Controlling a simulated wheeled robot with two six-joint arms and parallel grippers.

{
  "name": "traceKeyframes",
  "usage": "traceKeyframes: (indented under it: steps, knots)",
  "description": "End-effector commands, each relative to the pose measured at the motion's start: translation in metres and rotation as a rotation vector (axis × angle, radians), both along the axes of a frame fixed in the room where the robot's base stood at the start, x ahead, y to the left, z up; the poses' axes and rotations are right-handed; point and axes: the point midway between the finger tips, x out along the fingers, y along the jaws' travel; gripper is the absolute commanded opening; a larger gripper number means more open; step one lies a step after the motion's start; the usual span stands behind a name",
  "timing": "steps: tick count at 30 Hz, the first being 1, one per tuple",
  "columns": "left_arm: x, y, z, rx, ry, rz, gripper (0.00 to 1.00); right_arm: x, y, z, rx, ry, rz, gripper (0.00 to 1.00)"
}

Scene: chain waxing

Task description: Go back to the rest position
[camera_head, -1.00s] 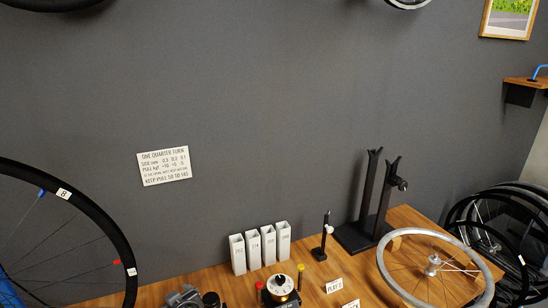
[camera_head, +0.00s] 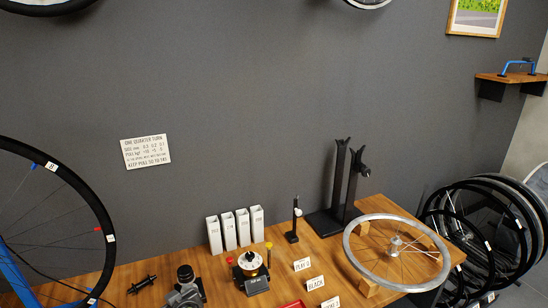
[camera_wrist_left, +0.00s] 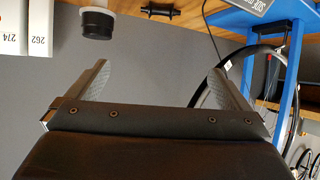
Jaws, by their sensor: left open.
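My left gripper (camera_wrist_left: 155,85) shows in the left wrist view with its two grey fingers spread wide apart and nothing between them. Neither gripper shows in the head view. My right gripper is in neither view. In the head view the wooden bench (camera_head: 190,254) runs along the dark wall, and no arm of mine reaches over the part in view.
The bench holds a silver wheel rim (camera_head: 352,258), a black stand (camera_head: 323,222), white boxes (camera_head: 229,231), a round gauge (camera_head: 250,263) and a black hub (camera_head: 143,284). A large wheel (camera_head: 97,208) stands at left. Several wheels (camera_head: 520,218) lean at right.

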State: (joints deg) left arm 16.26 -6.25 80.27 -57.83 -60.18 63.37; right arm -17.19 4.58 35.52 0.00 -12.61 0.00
Motion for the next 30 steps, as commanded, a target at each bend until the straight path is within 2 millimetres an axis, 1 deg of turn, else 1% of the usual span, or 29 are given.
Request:
traceKeyframes:
  steps: [8, 11, 14, 17, 20, 23, 24, 27, 30]
  knots:
    - [-0.041, 0.022, -0.016, -0.024, 0.092, 0.011, 1.00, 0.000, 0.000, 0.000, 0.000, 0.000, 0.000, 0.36]
    - [-0.060, 0.029, -0.022, -0.038, 0.135, 0.009, 1.00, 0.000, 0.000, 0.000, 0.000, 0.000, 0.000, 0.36]
    - [-0.082, 0.037, -0.029, -0.053, 0.184, 0.001, 1.00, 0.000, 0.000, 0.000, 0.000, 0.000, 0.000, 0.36]
    - [-0.109, 0.045, -0.034, -0.072, 0.243, -0.016, 1.00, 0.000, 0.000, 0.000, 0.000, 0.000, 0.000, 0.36]
    - [-0.144, 0.052, -0.039, -0.094, 0.315, -0.049, 1.00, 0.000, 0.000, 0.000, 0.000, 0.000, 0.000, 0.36]
    - [-0.189, 0.057, -0.040, -0.125, 0.410, -0.113, 1.00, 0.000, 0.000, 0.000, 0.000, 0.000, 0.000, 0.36]
    - [-0.209, 0.057, -0.040, -0.138, 0.450, -0.149, 1.00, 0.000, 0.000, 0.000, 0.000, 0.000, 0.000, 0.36]
    - [-0.249, 0.053, -0.034, -0.162, 0.531, -0.245, 1.00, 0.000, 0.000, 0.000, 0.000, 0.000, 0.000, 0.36]
    - [-0.279, 0.048, -0.027, -0.177, 0.590, -0.330, 1.00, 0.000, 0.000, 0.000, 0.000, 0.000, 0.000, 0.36]
